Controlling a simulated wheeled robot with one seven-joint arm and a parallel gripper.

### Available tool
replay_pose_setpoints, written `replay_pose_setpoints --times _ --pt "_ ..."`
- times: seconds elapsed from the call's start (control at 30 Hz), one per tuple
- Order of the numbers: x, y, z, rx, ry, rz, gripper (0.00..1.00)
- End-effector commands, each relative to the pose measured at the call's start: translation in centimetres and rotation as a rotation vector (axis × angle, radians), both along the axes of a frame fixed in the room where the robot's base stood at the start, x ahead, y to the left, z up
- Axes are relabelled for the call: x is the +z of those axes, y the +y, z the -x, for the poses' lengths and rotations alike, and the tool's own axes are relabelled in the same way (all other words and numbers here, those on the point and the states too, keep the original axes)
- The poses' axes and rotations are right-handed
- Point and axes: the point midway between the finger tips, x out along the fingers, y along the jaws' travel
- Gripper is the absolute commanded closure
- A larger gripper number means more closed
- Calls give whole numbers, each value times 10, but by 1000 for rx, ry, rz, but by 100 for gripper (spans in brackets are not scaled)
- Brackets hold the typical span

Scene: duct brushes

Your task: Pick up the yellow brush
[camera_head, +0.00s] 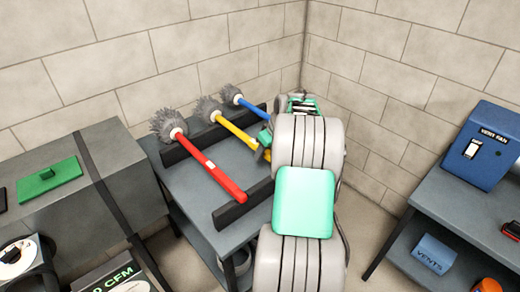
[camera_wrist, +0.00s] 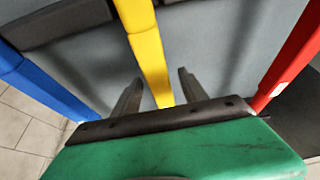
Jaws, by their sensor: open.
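The yellow brush (camera_head: 232,127) has a yellow handle and a grey bristle head. It lies between the red and blue brushes across dark rails on a grey table. In the wrist view its yellow handle (camera_wrist: 148,50) runs down between my two open fingers. My gripper (camera_wrist: 158,85) is open, with one finger on each side of the handle and no clear contact. In the head view my gripper (camera_head: 264,145) is at the handle, and my arm hides the near part of the brush.
The red brush (camera_head: 212,168) lies to the left and the blue brush (camera_head: 245,103) to the right in the head view. A dark rail (camera_head: 243,206) crosses the table's near side. Walls stand close behind. A blue vent fan box (camera_head: 485,145) is on the right table.

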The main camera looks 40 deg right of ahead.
Motion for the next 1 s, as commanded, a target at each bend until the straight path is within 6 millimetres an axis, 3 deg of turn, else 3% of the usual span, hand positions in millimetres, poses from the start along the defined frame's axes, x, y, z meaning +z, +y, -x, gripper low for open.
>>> replay_pose_setpoints --times 0.07,0.7,1.0 --pt "0 0 0 0 0 0 49" --pt "0 0 0 0 0 0 100" --pt "0 0 0 0 0 0 100"
